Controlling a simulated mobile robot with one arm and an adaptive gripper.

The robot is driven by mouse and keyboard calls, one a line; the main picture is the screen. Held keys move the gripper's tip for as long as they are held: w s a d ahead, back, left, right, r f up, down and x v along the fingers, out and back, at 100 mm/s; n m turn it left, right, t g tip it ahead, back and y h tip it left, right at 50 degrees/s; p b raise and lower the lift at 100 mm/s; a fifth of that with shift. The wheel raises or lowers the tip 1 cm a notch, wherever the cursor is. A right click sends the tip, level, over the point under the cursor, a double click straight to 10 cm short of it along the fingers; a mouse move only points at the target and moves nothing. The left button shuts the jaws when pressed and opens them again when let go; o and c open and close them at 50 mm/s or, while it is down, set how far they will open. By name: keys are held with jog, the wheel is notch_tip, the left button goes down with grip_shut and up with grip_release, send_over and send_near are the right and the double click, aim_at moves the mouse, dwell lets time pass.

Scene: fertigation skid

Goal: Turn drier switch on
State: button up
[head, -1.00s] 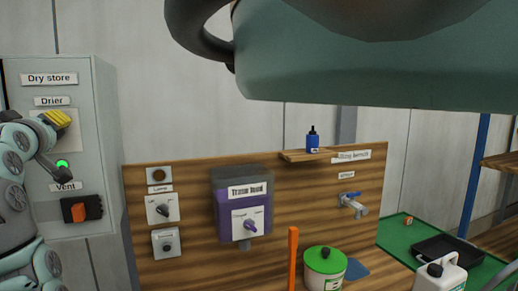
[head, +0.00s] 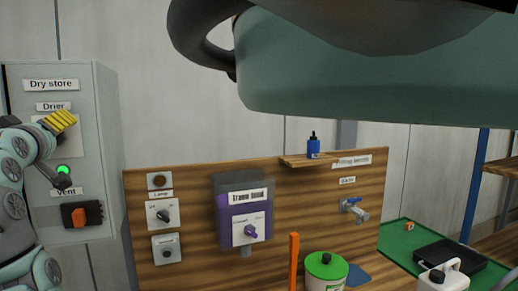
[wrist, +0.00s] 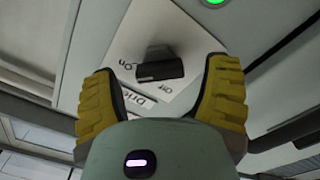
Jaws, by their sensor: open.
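The drier switch (wrist: 160,68) is a dark knob on a white plate (wrist: 195,38) marked On and Off in the wrist view. My gripper (wrist: 161,78) is open, with one yellow finger on each side of the knob. I see no clear contact, and which mark the knob points to is hard to tell. In the head view my gripper (head: 62,120) is at the grey cabinet (head: 97,150), just below the Drier label (head: 54,107), and hides the knob. A green light (head: 63,169) glows below it; the light also shows in the wrist view (wrist: 215,2).
An orange vent switch (head: 80,215) sits lower on the cabinet. To the right, a wooden panel (head: 295,200) carries a lamp switch (head: 164,214), a purple box (head: 242,215) and a blue-handled tap (head: 352,208). A large grey-green shape of mine blocks the top right.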

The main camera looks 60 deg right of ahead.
jog(key=v, duration=0.6)
jog(key=shift+s+a, duration=0.25)
jog(key=shift+s, duration=0.05)
jog(key=shift+f, duration=0.1)
